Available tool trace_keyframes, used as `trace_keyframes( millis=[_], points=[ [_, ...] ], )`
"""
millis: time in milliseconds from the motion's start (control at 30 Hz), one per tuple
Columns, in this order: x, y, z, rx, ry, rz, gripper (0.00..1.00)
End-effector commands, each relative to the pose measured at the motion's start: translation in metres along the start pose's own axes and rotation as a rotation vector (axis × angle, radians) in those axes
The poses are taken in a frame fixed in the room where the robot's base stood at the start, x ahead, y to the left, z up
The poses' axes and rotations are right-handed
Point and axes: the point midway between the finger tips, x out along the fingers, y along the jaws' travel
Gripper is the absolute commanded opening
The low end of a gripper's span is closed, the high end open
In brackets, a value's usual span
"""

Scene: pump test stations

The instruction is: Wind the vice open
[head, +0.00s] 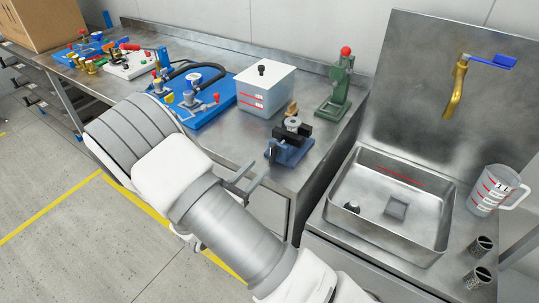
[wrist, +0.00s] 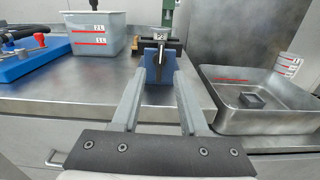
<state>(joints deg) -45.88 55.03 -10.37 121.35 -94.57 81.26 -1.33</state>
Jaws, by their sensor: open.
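The blue vice (head: 287,153) with dark jaws stands on the steel bench near its front right edge. A small round grey part (head: 292,122) sits at its jaws; in the wrist view this part (wrist: 159,36) bears a label that seems to read P2. The blue vice body (wrist: 158,64) shows straight ahead between my fingers in the wrist view. A dark bar at the vice's front shows small, its exact angle unclear. My gripper (head: 250,183) is open and empty, in front of the bench edge, short of the vice. Its spread fingers (wrist: 160,78) point at the vice without visible contact.
A lidded tank (head: 265,88) stands left of the vice, a green press (head: 335,88) with red knob behind it. A sink (head: 338,218) with a jug (head: 494,190) is at right. A blue pump board (head: 205,115) lies left. The front edge (wrist: 60,98) crosses below the vice.

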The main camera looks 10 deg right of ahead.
Motion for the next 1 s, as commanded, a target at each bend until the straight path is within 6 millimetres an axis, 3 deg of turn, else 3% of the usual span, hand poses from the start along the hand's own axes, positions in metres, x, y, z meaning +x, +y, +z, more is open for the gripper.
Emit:
trace_keyframes(
  millis=[100, 300, 500, 767, 1000],
  points=[
    [0.026, -0.001, 0.0, 0.0, -0.001, -0.003, 0.44],
    [0.058, -0.001, 0.0, 0.0, 0.0, -0.002, 0.44],
    [0.071, 0.0, 0.0, 0.0, 0.001, -0.001, 0.44],
    [0.072, 0.0, 0.0, 0.0, 0.001, 0.0, 0.44],
    [0.072, 0.0, 0.0, 0.0, 0.001, 0.0, 0.04]
  ],
)
